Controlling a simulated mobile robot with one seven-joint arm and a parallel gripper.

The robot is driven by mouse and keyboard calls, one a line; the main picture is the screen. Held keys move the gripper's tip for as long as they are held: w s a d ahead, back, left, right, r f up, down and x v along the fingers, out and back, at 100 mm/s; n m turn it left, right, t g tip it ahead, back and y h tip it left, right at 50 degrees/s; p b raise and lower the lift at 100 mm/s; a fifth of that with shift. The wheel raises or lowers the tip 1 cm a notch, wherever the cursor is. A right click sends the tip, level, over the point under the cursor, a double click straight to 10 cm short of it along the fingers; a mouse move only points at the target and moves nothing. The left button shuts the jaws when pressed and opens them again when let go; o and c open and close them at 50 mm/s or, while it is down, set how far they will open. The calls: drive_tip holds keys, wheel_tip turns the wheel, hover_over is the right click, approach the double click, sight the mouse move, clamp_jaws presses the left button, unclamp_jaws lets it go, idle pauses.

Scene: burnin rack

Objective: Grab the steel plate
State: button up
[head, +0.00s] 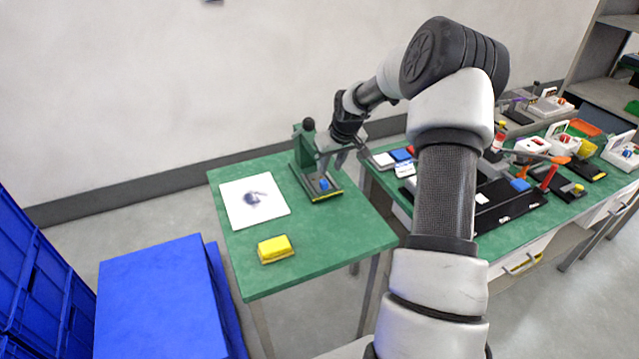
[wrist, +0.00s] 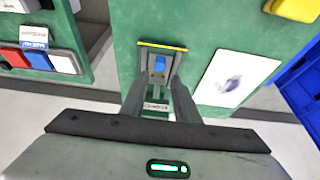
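I cannot pick out the steel plate for certain. A small fixture (head: 318,184) with a green upright post, a dark base and a yellow front edge stands at the back of the small green table; its base also shows in the wrist view (wrist: 148,52). My gripper (head: 341,163) is above the fixture, pointing down. In the wrist view its fingers (wrist: 159,80) are apart, with the blue block seen between and beyond them. I see nothing held.
A white sheet (head: 238,205) with a dark bluish mark lies left of the fixture. A yellow block (head: 275,249) lies near the front of the table (head: 340,238). A crowded green bench (head: 610,185) stands to the right. Blue boxes (head: 160,290) stand at the left.

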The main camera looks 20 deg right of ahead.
sight(325, 183)
drive_tip(key=x, duration=0.9)
drive_tip(key=shift+f, duration=0.25)
clamp_jaws()
